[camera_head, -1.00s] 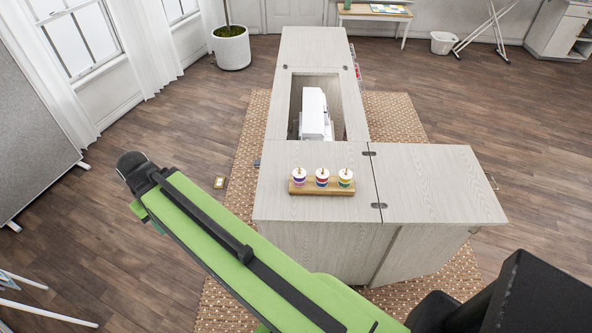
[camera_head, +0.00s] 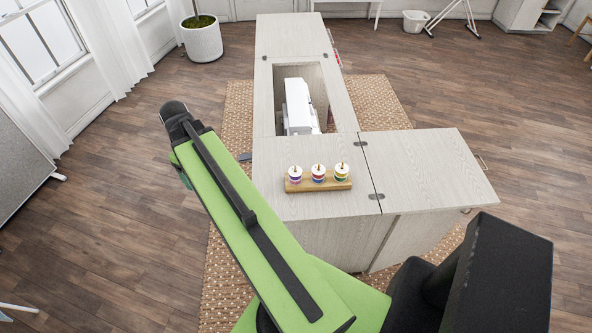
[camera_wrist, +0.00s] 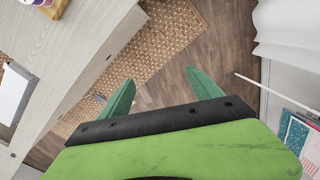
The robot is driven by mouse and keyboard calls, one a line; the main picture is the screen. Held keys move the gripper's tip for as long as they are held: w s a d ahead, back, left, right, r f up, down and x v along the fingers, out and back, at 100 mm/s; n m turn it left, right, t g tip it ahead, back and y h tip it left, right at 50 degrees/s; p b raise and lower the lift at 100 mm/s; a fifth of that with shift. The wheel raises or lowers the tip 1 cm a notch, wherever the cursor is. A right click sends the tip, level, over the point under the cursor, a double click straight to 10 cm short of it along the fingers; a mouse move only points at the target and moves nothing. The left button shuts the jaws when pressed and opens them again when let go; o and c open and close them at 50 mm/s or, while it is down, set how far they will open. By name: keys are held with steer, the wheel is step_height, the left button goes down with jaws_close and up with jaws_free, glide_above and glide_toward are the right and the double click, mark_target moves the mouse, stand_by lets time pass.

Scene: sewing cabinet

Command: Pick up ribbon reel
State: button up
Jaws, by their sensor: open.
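Three ribbon reels stand in a row on a wooden holder (camera_head: 318,185) on the cabinet top: a purple-banded reel (camera_head: 295,174), a red-and-blue reel (camera_head: 318,173) and a green-and-yellow reel (camera_head: 341,172). In the wrist view part of the holder (camera_wrist: 50,7) and a reel (camera_wrist: 30,2) are cut off at the top left corner. My gripper (camera_wrist: 160,86) is open and empty, its green fingers apart over the rug and floor, away from the reels.
The sewing cabinet (camera_head: 425,165) has a white sewing machine (camera_head: 299,107) in its well. A woven rug (camera_head: 238,115) lies under it. A potted plant (camera_head: 202,40) stands at the back left. Books (camera_wrist: 300,135) lie at the right of the wrist view. Wooden floor (camera_head: 110,150) at left is clear.

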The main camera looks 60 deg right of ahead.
steer(key=s+d+r+p, duration=0.1)
steer(key=s+d, duration=0.3)
steer(key=d, duration=0.4)
steer(key=s+d+r, duration=0.1)
steer(key=s+d, duration=0.3)
steer(key=d, duration=0.4)
steer(key=r+n+p, duration=0.1)
steer(key=n, duration=0.1)
glide_above(295, 169)
steer(key=f+b, duration=0.8)
steer(key=f, duration=0.1)
steer(key=f+b, duration=0.8)
steer(key=b, duration=0.1)
steer(key=shift+w+d+f, duration=0.15)
steer(key=shift+d+f, duration=0.05)
steer(key=shift+f, duration=0.2)
steer(key=shift+r, duration=0.2)
steer(key=c, duration=1.4)
step_height(295, 169, up, 10)
steer(key=p, duration=1)
steer(key=shift+r, duration=0.1)
